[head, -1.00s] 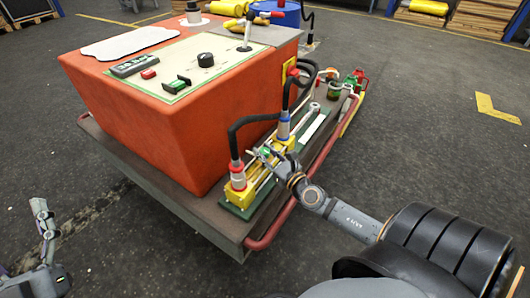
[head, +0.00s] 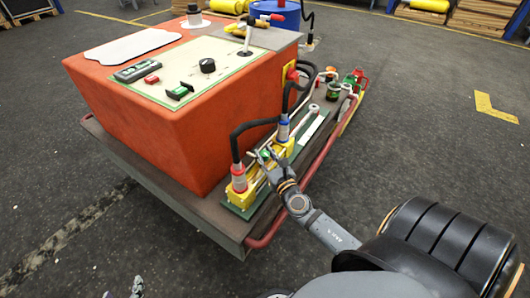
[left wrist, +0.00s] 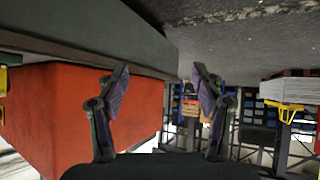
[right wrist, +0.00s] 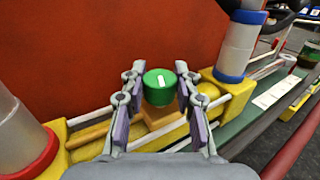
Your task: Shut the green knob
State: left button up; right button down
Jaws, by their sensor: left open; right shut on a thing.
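The green knob (right wrist: 160,86) has a white mark on top and sits on a yellow-brown block between two hose fittings. In the right wrist view my right gripper (right wrist: 160,88) has its fingers on both sides of the knob, shut on it. In the head view the right gripper (head: 264,157) reaches the yellow fixture, and the knob (head: 265,154) shows small between its fingers. My left gripper (left wrist: 160,75) is open and empty, away from the knob. In the head view only a tip of it (head: 137,287) shows at the bottom edge.
The orange machine box (head: 150,120) stands just behind the knob. A fitting with a red collar (head: 238,178) and one with a blue collar (head: 283,130) flank the knob, with black hoses above. A red rail (head: 310,170) runs along the cart's near edge.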

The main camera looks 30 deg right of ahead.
jog(key=shift+m+h+p, duration=0.55)
jog(key=shift+m+h, duration=0.15)
jog(key=shift+h, duration=0.3)
jog(key=shift+a+m+g+h+p, duration=0.1)
jog(key=shift+m+g+h+p, duration=0.1)
jog(key=shift+m+g+h, duration=0.4)
jog(key=shift+m+g+h+p, duration=0.15)
jog(key=shift+m+h, duration=0.25)
jog(key=shift+h, duration=0.5)
pick_arm(q)
jog(key=s+f+g, duration=0.5)
jog(key=s+f, duration=0.1)
jog(key=s, duration=0.3)
jog(key=shift+s+d+f+g, duration=0.25)
jog(key=shift+s+g, duration=0.1)
jog(key=shift+g, duration=0.05)
pick_arm(e)
jog(key=shift+m+g+h, duration=0.65)
jog(key=shift+m+h, duration=0.25)
jog(key=shift+h, duration=0.3)
jog(key=shift+m+h, duration=0.3)
jog(key=c, duration=1)
grip_release()
pick_arm(q)
jog(key=shift+w+r, duration=0.1)
